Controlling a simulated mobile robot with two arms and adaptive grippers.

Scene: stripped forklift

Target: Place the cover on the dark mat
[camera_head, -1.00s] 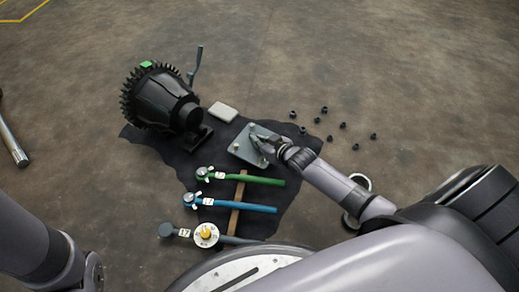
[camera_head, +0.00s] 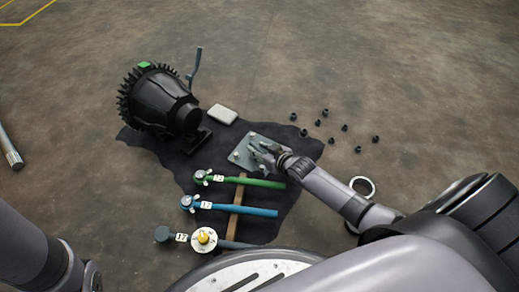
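The cover looks to be the grey square plate (camera_head: 245,157) with round studs at its corners. It lies on the dark mat (camera_head: 288,205), near the mat's upper right part. Whether a fingertip touches the plate I cannot tell. The gripper hides part of the plate. My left arm shows at the lower left, but its gripper is out of the picture.
A black finned motor housing (camera_head: 158,98) stands at the mat's upper left. Green (camera_head: 250,182) and blue (camera_head: 240,209) hoses cross a wooden strip (camera_head: 236,212). A pale block (camera_head: 222,114) lies above the plate. Several dark nuts (camera_head: 345,127) and a metal ring (camera_head: 363,183) lie to the right.

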